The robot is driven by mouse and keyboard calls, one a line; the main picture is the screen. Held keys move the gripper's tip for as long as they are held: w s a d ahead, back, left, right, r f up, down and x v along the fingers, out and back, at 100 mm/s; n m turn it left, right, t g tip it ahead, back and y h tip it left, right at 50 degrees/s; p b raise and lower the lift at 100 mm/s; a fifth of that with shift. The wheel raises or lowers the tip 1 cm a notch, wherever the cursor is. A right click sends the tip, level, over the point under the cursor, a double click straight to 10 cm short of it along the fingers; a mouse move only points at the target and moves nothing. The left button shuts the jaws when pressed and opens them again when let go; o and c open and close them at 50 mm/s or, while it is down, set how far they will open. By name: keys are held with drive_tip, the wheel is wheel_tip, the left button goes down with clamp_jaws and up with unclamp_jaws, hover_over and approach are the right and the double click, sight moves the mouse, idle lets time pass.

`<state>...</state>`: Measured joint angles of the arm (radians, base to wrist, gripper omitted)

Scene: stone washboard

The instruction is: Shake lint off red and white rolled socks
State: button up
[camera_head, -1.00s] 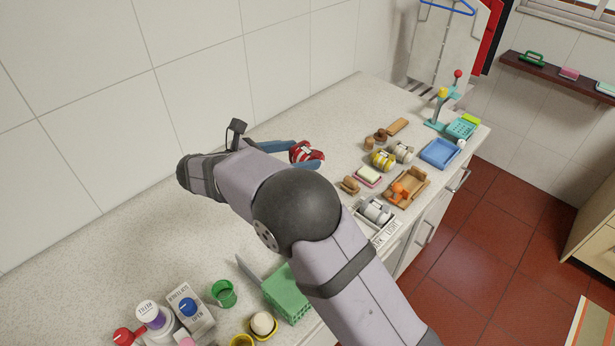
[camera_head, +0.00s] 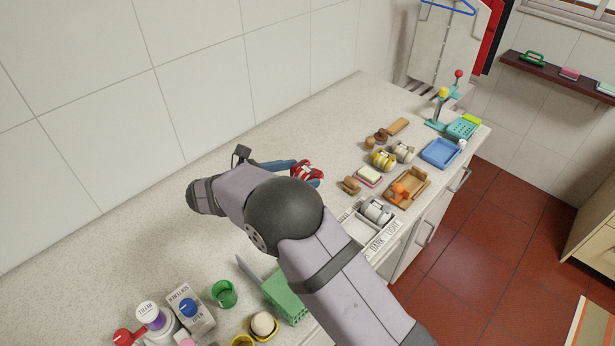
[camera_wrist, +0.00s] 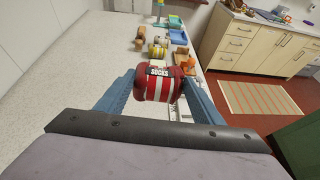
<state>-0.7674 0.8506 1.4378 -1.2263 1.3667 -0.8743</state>
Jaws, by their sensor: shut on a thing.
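The red and white rolled socks (camera_head: 306,173) are in the grip of my gripper (camera_head: 300,172) in the head view. In the wrist view the socks (camera_wrist: 158,84) sit between the two blue fingers of my gripper (camera_wrist: 158,88), with a dark "SOCKS" label facing up. My gripper is shut on the roll from both sides. In the head view the roll is held over the pale speckled counter (camera_head: 130,240). My arm hides part of the counter there. I cannot make out any lint on the socks.
Beyond the socks stand a yellow-banded roll (camera_head: 383,160), a pink soap dish (camera_head: 368,177), a wooden tray (camera_head: 418,187) and a blue tray (camera_head: 440,152). A divided tray marked DARK and LIGHT (camera_head: 384,243) holds a grey roll (camera_head: 377,211). Bottles, a green cup (camera_head: 224,293) and a green basket (camera_head: 287,296) stand in front.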

drive_tip(key=shift+r+p, duration=4.8)
drive_tip(key=shift+r, duration=0.7)
wheel_tip(320, 180, down, 11)
drive_tip(key=b, duration=0.7)
drive_tip(key=shift+w+a, duration=0.1)
drive_tip(key=shift+f, duration=0.1)
